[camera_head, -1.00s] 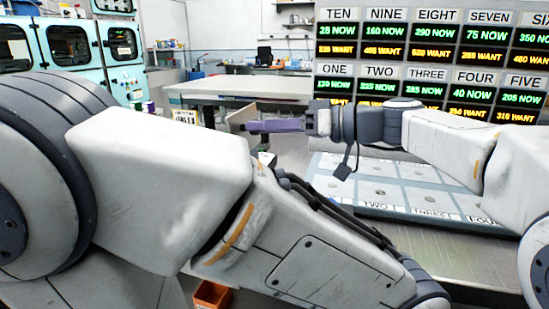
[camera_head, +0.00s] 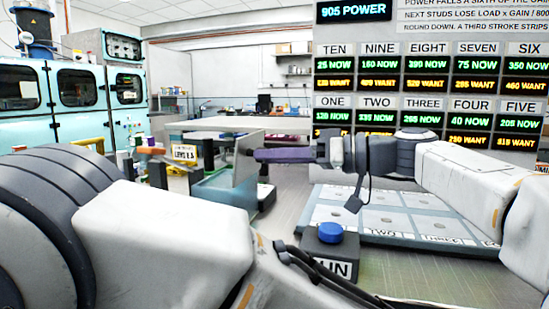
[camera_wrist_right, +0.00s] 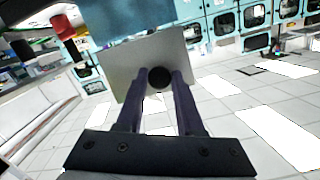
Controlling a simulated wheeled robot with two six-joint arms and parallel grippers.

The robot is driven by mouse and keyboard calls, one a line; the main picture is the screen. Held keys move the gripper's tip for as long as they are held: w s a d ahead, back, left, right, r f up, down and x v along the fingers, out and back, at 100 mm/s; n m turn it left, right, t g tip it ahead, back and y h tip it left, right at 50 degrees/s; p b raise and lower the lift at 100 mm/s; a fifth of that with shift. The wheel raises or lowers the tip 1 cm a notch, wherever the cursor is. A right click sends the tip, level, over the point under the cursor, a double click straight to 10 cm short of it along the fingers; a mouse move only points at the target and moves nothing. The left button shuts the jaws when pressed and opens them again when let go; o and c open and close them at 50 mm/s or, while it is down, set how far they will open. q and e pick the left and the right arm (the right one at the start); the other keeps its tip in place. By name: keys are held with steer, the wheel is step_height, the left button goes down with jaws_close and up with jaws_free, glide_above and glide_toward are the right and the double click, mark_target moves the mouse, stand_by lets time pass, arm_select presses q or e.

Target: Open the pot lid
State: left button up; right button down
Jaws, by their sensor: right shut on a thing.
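My right gripper (camera_head: 262,156) reaches left from the right arm in the head view, its purple fingers closed on the lid's knob. In the right wrist view, the fingers (camera_wrist_right: 160,88) sit either side of the dark round knob (camera_wrist_right: 160,77). The lid is a flat grey plate (camera_wrist_right: 130,72); in the head view it stands almost on edge (camera_head: 245,160). Just left of it is a low blue-grey box (camera_head: 222,192), perhaps the pot. I cannot tell whether the lid touches it. My left arm fills the lower left; its gripper is out of view.
A dark box with a blue button (camera_head: 330,232) and a label ending in "UN" stands in front. A panel with numbered pads (camera_head: 400,213) lies on the metal bench to the right. A small sign (camera_head: 184,155) stands left of the lid. Number displays (camera_head: 430,85) are behind.

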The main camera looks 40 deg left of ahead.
steer(key=shift+w+f, duration=0.15)
steer(key=shift+f, duration=0.4)
steer(key=c, duration=0.5)
jaws_free()
steer(key=shift+a, duration=0.1)
steer(key=shift+c, duration=0.2)
steer(key=shift+r, duration=0.2)
steer(key=v, duration=1)
steer(key=shift+w+d, duration=0.15)
steer(key=shift+d, duration=0.1)
